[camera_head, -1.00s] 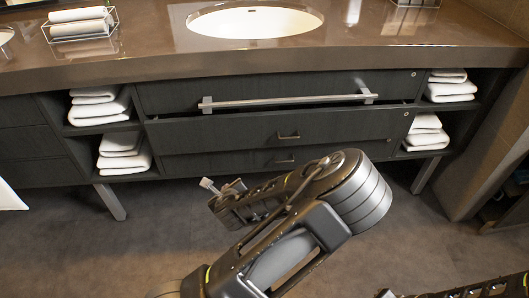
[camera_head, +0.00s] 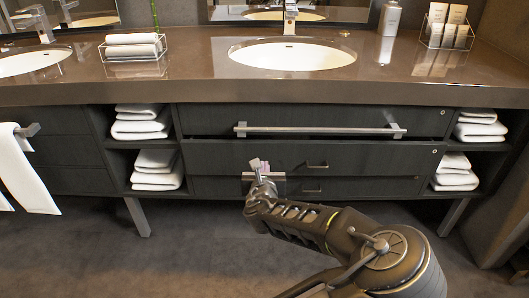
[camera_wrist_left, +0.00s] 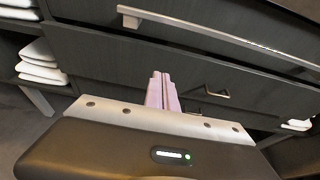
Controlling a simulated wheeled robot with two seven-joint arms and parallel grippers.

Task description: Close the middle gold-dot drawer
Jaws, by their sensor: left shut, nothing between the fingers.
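The middle drawer (camera_head: 380,155) is a dark wood-grain front with a small metal pull (camera_head: 317,166) and a small round dot (camera_head: 434,152) at its upper right. It stands out a little from the cabinet, with a dark gap along its top edge. It fills the middle of the left wrist view (camera_wrist_left: 190,72). My left gripper (camera_head: 257,165) is shut and empty, left of the pull and in front of the drawer's lower left part. Its pinkish fingers (camera_wrist_left: 161,90) point at the drawer face; I cannot tell whether they touch. My right gripper is out of view.
A long metal bar (camera_head: 320,130) runs across the upper drawer (camera_head: 290,117). A lower drawer (camera_head: 370,188) sits beneath. Folded towels (camera_head: 158,170) fill side shelves. A basin (camera_head: 292,55) is in the brown counter (camera_head: 140,92). The floor (camera_head: 100,250) at left is clear.

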